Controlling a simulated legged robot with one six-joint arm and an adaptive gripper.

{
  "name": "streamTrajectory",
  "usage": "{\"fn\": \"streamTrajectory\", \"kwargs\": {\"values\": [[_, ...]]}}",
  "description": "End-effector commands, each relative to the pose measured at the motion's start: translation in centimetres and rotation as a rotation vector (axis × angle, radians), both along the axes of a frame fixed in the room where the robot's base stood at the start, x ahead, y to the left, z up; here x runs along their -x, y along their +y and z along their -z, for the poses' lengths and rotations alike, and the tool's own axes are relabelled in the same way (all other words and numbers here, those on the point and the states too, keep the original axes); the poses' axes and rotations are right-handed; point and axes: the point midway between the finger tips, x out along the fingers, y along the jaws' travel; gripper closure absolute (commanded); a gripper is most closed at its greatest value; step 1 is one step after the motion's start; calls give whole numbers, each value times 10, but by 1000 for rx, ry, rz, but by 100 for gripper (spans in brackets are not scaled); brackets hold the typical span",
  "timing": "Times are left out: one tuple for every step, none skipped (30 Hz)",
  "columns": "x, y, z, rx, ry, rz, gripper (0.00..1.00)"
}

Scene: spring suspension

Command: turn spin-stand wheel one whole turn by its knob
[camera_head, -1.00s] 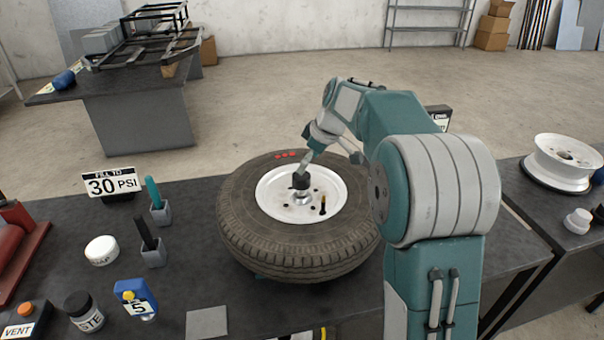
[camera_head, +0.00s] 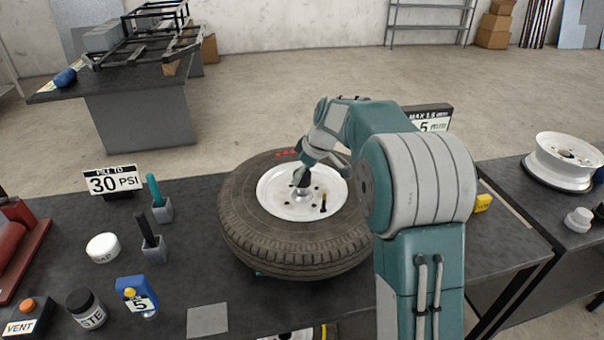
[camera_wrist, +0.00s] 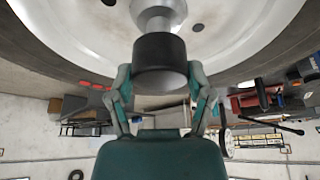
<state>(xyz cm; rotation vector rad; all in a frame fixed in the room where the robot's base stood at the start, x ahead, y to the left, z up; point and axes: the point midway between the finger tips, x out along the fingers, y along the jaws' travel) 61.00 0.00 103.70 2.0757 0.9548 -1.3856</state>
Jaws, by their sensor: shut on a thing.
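The wheel, a black tyre (camera_head: 240,225) on a white rim (camera_head: 275,205), lies flat above the dark bench. Red marks (camera_head: 286,152) show on the tyre's far side, and a short dark peg (camera_head: 323,204) stands on the rim's near right. The black cylindrical knob (camera_head: 301,179) sits on a silver stem near the rim's middle. In the wrist view, the knob (camera_wrist: 160,62) is between the two fingers of my gripper (camera_wrist: 161,84), which is shut on it. The head view shows my gripper (camera_head: 302,168) coming down from the far side; its fingertips are small there.
A yellow block (camera_head: 483,203) and a sign (camera_head: 430,118) are at the right. A bare rim (camera_head: 563,162) lies on the right-hand bench.

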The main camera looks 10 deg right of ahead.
Motion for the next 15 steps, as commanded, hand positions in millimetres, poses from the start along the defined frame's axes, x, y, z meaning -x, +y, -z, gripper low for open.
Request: {"fn": "streamTrajectory", "kwargs": {"values": [[0, 0, 2, 0, 2, 1, 94], [0, 0, 2, 0, 2, 1, 94], [0, 0, 2, 0, 2, -2, 94], [0, 0, 2, -1, 2, -3, 94], [0, 0, 3, 0, 2, -6, 94], [0, 0, 3, 0, 2, -12, 94], [0, 0, 3, 0, 2, -18, 94], [-1, 0, 3, 0, 2, -25, 94], [0, 0, 3, -1, 2, -37, 94], [0, 0, 3, 1, 3, -48, 94], [0, 0, 3, 0, 3, -62, 94], [0, 0, 4, 0, 4, -81, 94], [-1, 0, 4, 0, 3, -98, 94], [-1, 0, 4, 1, 4, -117, 94], [-1, 0, 4, 0, 5, -143, 94]]}}
